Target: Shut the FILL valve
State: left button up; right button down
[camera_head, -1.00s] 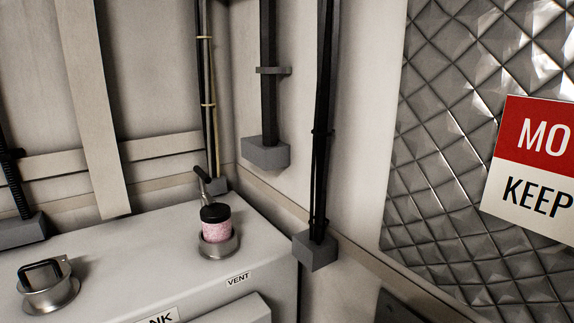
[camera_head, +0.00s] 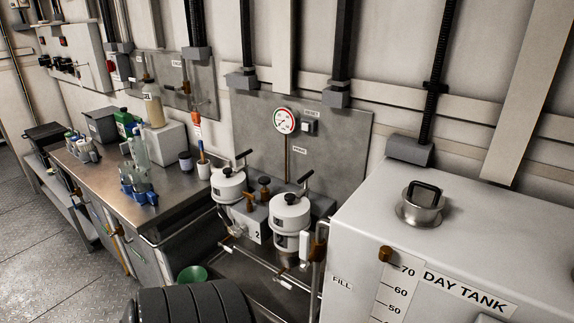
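A FILL label (camera_head: 340,282) is on the left face of the white day tank (camera_head: 475,235), in the lower right of the head view. Just left of the label, a vertical pipe carries a brownish fitting (camera_head: 318,250); I cannot tell whether this is the FILL valve or how its handle is set. A small brown knob (camera_head: 385,254) sits on the tank's front above the level scale. Neither of my grippers is in view.
Two white filter housings (camera_head: 291,213) with black T-handles stand left of the tank, below a gauge (camera_head: 284,121). A steel workbench (camera_head: 105,178) with bottles is further left. A dark ribbed object (camera_head: 190,303) fills the bottom centre. Floor (camera_head: 50,245) shows at lower left.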

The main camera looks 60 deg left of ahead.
aim_at(304, 237)
jog(key=u, duration=1.8)
jog(key=j, duration=0.25)
jog(key=k+u, duration=0.05)
